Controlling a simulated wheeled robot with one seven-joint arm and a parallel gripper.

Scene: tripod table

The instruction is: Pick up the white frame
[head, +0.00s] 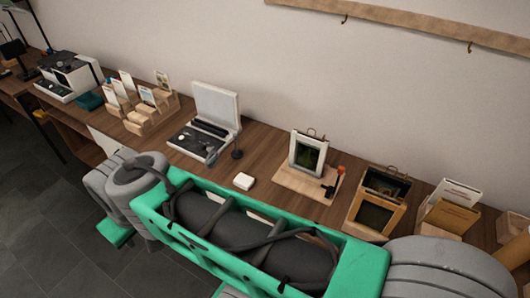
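The white frame (294,153) stands upright, leaning slightly back, on a light wooden board (296,184) on the long brown table. It has a dark greenish picture and a thin metal loop at its top. Its lower edge shows above the board. My green and grey arm crosses the foreground in front of the table, well apart from the frame. My gripper's fingers are not in view, so I cannot see what they hold.
A small black stand with a red-orange tip (340,171) is close right of the white frame. A wooden frame (356,210) and card holders stand farther right. A hooked rail (400,22) is above.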

